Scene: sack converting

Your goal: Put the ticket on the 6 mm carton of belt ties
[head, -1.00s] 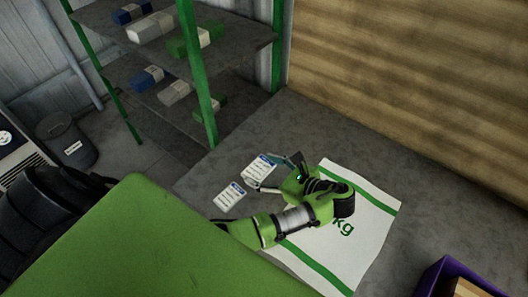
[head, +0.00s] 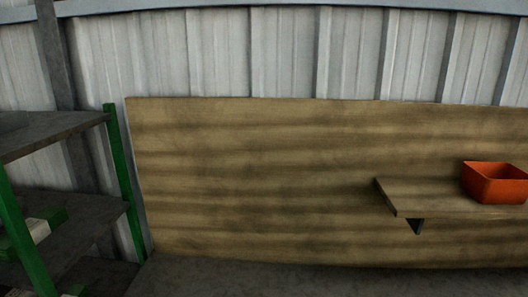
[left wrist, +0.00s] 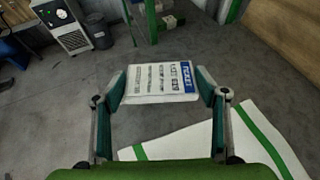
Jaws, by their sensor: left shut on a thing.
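My left gripper (left wrist: 162,92) shows in the left wrist view, shut on a white ticket (left wrist: 160,78) with a blue end band and printed lines. A green carton with a pale label (head: 38,228) lies on the shelf rack at the left of the head view. Its size marking cannot be read, so I cannot tell the 6 mm carton. Part of a carton (left wrist: 172,22) also shows at the top of the left wrist view. My right gripper is out of view.
The green-posted shelf rack (head: 124,180) stands left of a wooden panel (head: 260,180). An orange bin (head: 492,183) sits on a wall shelf (head: 425,200). A dark bin (left wrist: 98,32) stands on the floor.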

